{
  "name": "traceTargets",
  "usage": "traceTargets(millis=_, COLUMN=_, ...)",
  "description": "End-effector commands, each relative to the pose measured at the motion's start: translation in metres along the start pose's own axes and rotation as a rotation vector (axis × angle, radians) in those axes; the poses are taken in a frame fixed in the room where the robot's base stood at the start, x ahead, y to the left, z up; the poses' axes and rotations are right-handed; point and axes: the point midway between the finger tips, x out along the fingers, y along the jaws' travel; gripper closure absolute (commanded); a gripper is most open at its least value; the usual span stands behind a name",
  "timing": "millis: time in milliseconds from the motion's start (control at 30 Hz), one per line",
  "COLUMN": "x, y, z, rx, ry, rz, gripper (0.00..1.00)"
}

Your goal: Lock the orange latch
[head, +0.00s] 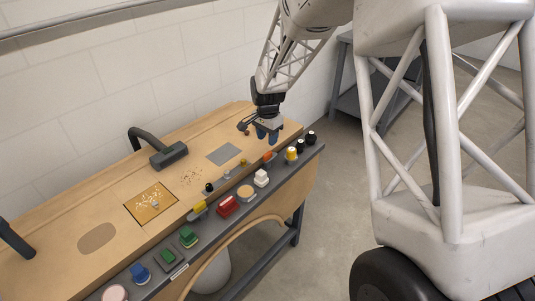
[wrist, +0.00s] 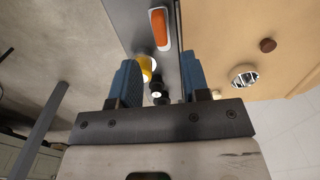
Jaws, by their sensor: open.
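The orange latch (head: 269,156) sits on the dark front strip of the wooden bench, between the white block and the yellow knob. In the wrist view the orange latch (wrist: 159,28) is an elongated orange piece in a pale surround, near the top centre, ahead of the fingertips. My gripper (head: 261,132) is above the right end of the bench, behind the latch in the head view, and apart from it. In the wrist view my gripper (wrist: 158,78) shows two blue fingers spread apart with nothing held between them.
A yellow knob (head: 291,154) and black knobs (head: 311,137) stand right of the latch. A white block (head: 261,178) and a red block (head: 227,206) stand to its left. A black-handled fixture (head: 169,155) rises from the bench back. A grey plate (head: 223,154) lies flat.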

Motion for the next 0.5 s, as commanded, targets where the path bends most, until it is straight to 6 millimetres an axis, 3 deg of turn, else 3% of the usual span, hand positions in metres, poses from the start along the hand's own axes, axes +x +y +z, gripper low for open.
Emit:
traceTargets(millis=267, x=0.004, y=0.000, z=0.000, rx=0.000, ry=0.000, rz=0.001, gripper=0.57)
traceTargets(millis=500, x=0.025, y=0.000, z=0.000, rx=0.000, ry=-0.001, rz=0.001, gripper=0.57)
